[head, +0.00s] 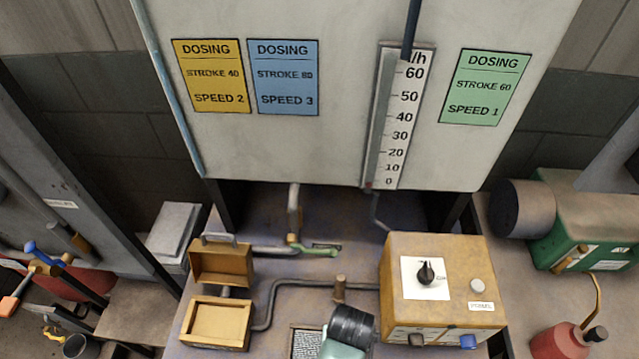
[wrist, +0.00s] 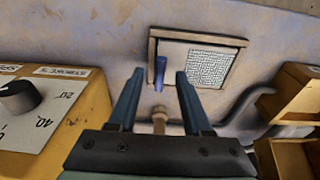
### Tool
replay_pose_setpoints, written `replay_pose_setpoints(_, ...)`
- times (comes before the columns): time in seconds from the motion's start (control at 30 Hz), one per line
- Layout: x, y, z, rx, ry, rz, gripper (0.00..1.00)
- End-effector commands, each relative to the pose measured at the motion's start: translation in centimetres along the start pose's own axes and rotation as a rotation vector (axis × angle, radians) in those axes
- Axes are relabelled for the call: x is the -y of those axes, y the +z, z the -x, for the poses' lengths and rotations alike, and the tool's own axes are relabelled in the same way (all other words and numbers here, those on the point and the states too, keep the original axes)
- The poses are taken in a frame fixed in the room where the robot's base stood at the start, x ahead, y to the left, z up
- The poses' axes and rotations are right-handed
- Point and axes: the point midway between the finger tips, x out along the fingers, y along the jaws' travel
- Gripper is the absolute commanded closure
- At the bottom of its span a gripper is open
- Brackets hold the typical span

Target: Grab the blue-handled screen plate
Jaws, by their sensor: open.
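The screen plate (wrist: 209,66) shows in the wrist view as a white fine-meshed panel in a brown frame. Its blue handle (wrist: 160,72) stands up near the left part of the frame. My gripper (wrist: 159,78) is open, with one finger to each side of the handle in the picture. I cannot tell whether the handle is within finger depth; no contact shows. In the head view, part of the meshed plate (head: 306,344) shows at the bottom edge, beside my wrist, with its handle hidden. My fingers are not visible there.
A yellow control box (head: 440,285) with a black knob stands to the right. A short brown peg (head: 340,288) and a bent pipe (head: 285,284) are close behind the plate. Open brown boxes (head: 216,324) stand to the left. A large dosing tank (head: 300,140) rises behind.

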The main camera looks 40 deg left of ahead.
Motion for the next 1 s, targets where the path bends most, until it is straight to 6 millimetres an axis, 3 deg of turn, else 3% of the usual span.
replay_pose_setpoints(0.37, 0.01, 0.01, -0.95, 0.000, 0.001, 0.001, 0.52)
replay_pose_setpoints(0.63, 0.01, 0.01, -0.93, 0.000, 0.000, 0.000, 1.00)
replay_pose_setpoints(1.0, 0.01, 0.01, -0.91, 0.000, 0.000, 0.000, 1.00)
